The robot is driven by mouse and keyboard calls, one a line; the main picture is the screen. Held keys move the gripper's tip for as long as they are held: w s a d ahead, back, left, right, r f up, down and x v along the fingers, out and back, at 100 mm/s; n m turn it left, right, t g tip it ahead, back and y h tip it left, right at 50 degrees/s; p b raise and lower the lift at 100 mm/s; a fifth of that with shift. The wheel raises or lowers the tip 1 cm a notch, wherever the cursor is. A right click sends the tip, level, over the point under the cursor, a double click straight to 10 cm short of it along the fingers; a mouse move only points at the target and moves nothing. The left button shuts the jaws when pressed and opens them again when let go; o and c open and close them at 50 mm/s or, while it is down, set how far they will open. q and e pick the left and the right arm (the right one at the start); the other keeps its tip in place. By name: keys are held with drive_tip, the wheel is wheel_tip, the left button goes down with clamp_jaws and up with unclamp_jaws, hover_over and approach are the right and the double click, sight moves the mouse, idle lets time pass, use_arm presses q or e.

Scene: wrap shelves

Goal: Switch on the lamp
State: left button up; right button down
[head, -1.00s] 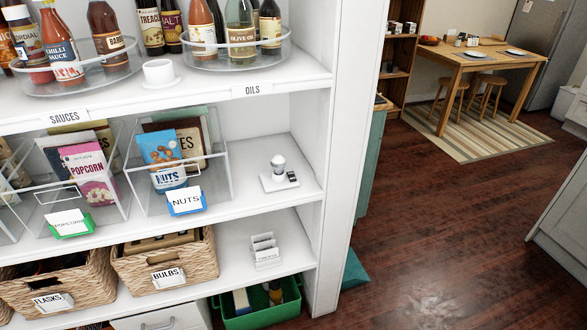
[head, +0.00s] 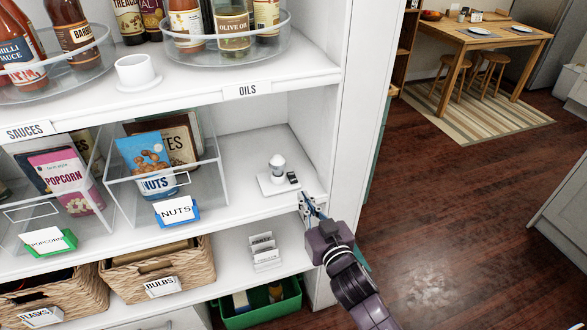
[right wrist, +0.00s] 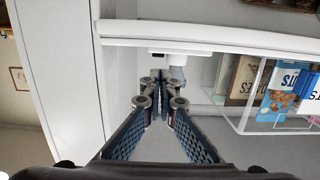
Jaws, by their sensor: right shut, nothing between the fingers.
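The lamp (head: 276,165) is a small bulb on a white base plate with a dark switch (head: 293,178) at its right side. It stands upright on the middle shelf, right of the nuts bin. My right gripper (head: 308,205) is at the shelf's front edge, to the lower right of the lamp, its fingers closed and empty. The right wrist view is upside down. There the closed fingertips (right wrist: 160,78) are close to the lamp base (right wrist: 192,48) and dark switch (right wrist: 158,54); I cannot tell whether they touch. My left gripper is not in view.
The clear nuts bin (head: 207,160) stands left of the lamp. The white shelf side wall (head: 345,110) is close to the right of my gripper. A shelf above holds a white cup (head: 136,72) and bottles. Below are a small white card holder (head: 264,252) and a bulbs basket (head: 200,265).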

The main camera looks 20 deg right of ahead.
sight(292, 179)
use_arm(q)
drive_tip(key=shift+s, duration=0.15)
use_arm(e)
drive_tip(key=shift+r, duration=0.6)
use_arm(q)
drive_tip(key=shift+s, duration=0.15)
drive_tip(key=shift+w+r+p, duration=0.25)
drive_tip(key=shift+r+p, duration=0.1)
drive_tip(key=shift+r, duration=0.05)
use_arm(e)
drive_tip(key=w, duration=0.6)
drive_tip(key=w+f, duration=0.1)
drive_tip(key=w, duration=0.3)
drive_tip(key=shift+a, duration=0.15)
drive_tip(key=shift+r+p, duration=0.1)
drive_tip(key=shift+p, duration=0.25)
drive_tip(key=shift+w+f+g+p, duration=0.15)
drive_tip(key=shift+f+g+p, duration=0.2)
drive_tip(key=shift+p, duration=0.8)
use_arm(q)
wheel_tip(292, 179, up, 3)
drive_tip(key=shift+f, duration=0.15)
